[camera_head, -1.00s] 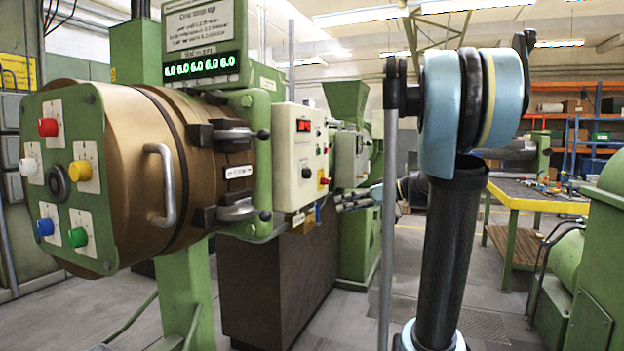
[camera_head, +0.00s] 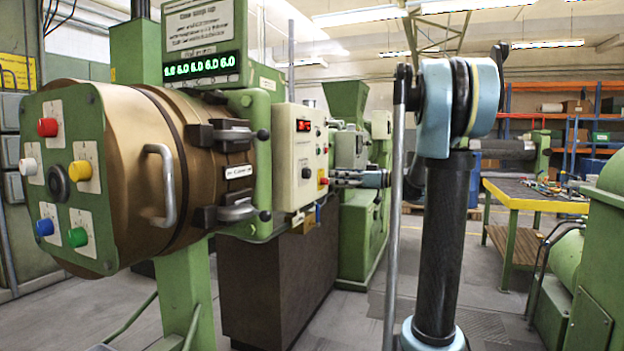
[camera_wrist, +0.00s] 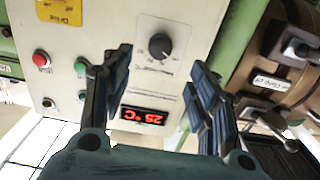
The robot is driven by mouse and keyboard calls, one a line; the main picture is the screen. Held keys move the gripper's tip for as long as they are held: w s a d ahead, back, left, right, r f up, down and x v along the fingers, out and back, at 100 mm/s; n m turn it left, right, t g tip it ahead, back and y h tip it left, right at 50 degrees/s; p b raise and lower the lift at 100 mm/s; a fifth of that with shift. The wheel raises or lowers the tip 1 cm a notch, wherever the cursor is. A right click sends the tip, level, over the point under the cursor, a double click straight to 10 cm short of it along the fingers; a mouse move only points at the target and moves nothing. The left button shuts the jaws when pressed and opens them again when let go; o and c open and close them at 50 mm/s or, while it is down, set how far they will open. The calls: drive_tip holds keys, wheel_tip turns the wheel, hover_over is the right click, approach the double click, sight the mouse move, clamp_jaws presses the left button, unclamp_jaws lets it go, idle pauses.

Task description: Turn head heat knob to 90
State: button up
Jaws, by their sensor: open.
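The black head heat knob (camera_wrist: 161,45) sits on a white control panel (camera_wrist: 185,25), with a printed scale around it in the wrist view. A red digital display (camera_wrist: 143,116) near it appears upside down and reads 25 °C. In the head view the black knob (camera_head: 306,173) is below the red display (camera_head: 303,125). My gripper (camera_wrist: 160,64) is open and empty, its dark fingers on either side of the knob in the picture, apart from it. In the head view my gripper (camera_head: 337,178) is just right of the panel. The knob's exact setting is too small to read.
A red button (camera_wrist: 41,58) and a green button (camera_wrist: 48,103) are on the same panel. The brown extruder head (camera_head: 130,180) with clamps and coloured knobs is left of the panel in the head view. A yellow-edged workbench (camera_head: 530,205) stands at the right.

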sight(310, 174)
drive_tip(key=x, duration=1.1)
drive_tip(key=shift+f, duration=0.1)
drive_tip(key=shift+c, duration=0.3)
drive_tip(key=c, duration=1)
